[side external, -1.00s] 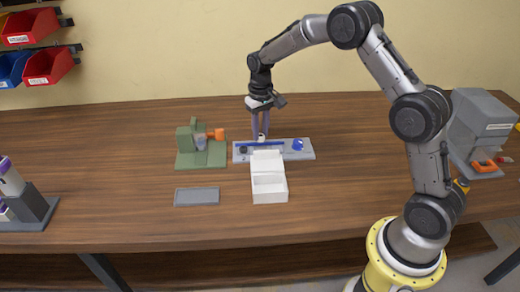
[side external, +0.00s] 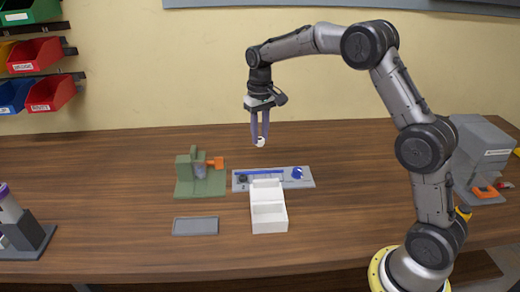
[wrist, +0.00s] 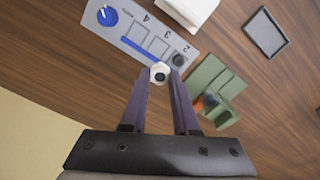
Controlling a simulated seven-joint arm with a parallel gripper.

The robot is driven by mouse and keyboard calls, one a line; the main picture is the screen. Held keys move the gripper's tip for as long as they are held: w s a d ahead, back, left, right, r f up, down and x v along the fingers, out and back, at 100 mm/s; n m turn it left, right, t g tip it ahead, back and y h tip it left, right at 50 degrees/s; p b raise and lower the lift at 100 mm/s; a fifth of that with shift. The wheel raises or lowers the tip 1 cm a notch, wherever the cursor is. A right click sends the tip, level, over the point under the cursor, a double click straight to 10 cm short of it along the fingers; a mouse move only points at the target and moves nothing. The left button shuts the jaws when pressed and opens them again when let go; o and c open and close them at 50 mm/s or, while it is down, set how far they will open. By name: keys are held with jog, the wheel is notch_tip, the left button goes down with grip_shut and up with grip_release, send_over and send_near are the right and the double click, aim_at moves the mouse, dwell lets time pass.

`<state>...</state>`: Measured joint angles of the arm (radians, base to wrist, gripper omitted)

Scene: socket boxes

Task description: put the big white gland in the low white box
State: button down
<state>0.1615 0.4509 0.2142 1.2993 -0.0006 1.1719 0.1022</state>
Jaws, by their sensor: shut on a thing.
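My gripper (side external: 260,138) is shut on the big white gland (side external: 260,142) and holds it in the air above the far side of the grey panel. In the wrist view the white gland (wrist: 160,73) sits between my fingertips, with a dark hole in its middle. The low white box (side external: 268,215) stands on the table in front of the panel, with its lid raised at the back. Its inside looks empty in the side view. Only part of the box (wrist: 190,8) shows at the top of the wrist view.
The grey panel (side external: 308,182) carries a blue strip, a blue knob (side external: 297,173) and a dark round piece (side external: 242,179). A green fixture (side external: 187,187) with an orange part stands to its left. A flat grey tray (side external: 196,226) lies left of the box.

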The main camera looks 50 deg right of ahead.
jog(key=s+a, duration=1.1)
jog(key=s, duration=0.1)
jog(key=shift+s+a+f, duration=0.1)
jog(key=shift+s+f, duration=0.1)
jog(key=shift+f, duration=3.35)
jog(key=shift+s+f, duration=0.15)
jog(key=shift+f, duration=3.35)
jog(key=shift+c, duration=0.9)
grip_release()
notch_tip(320, 180, up, 7)
